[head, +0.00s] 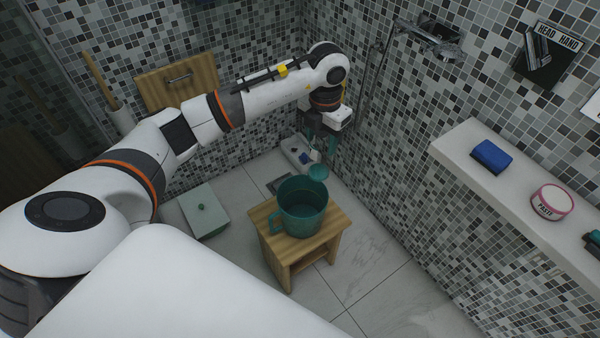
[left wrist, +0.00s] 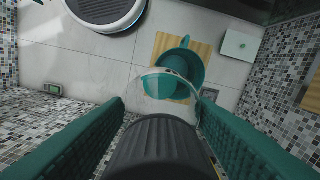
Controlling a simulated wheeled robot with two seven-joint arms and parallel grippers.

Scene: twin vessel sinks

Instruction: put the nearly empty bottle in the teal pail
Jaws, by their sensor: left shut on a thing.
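The teal pail (head: 303,214) stands upright on a small wooden stool (head: 330,222) on the floor. It also shows in the left wrist view (left wrist: 196,62). My left gripper (head: 320,143) is behind and above the pail, pointing down. In the left wrist view its teal fingers (left wrist: 158,128) are on both sides of a dark ribbed cap (left wrist: 158,148). Past the cap, a clear round bottle body (left wrist: 150,76) with some teal in it overlaps the pail. In the head view the bottle's teal lower part (head: 318,173) overlaps the pail's back rim; its height above the rim is unclear.
A ledge (head: 478,172) on the right holds a blue sponge (head: 491,157) and a pink-rimmed tub (head: 552,201). A pale lidded box (head: 204,211) is on the floor left of the stool. A white tray (head: 294,153) lies behind. Tiled walls enclose the space.

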